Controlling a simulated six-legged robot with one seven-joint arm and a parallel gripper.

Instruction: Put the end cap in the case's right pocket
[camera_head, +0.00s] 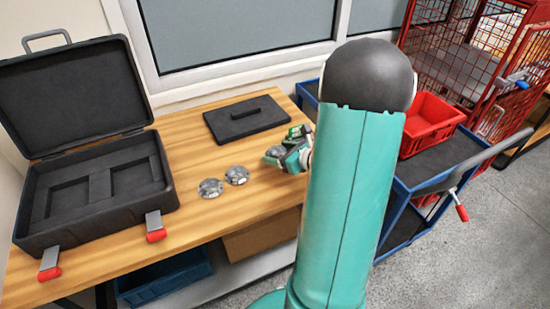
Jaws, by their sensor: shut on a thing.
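The open black case (165,198) stands on the left of the wooden table with its lid raised. Its foam has two recessed pockets, a left pocket (68,200) and a right pocket (136,178); both look empty. My gripper (280,155) is over the table, right of the case and well apart from it. It is shut on a small grey rounded piece, seemingly the end cap (277,152), partly hidden by the green fingers. Two metal flanged discs (210,188) (237,175) lie on the table between the case and my gripper.
A black foam lid with a handle (246,118) lies at the back of the wooden table (185,225). Two red-tipped latches (155,227) (49,264) stick out at the case's front. A blue cart with a red bin (430,122) stands at right.

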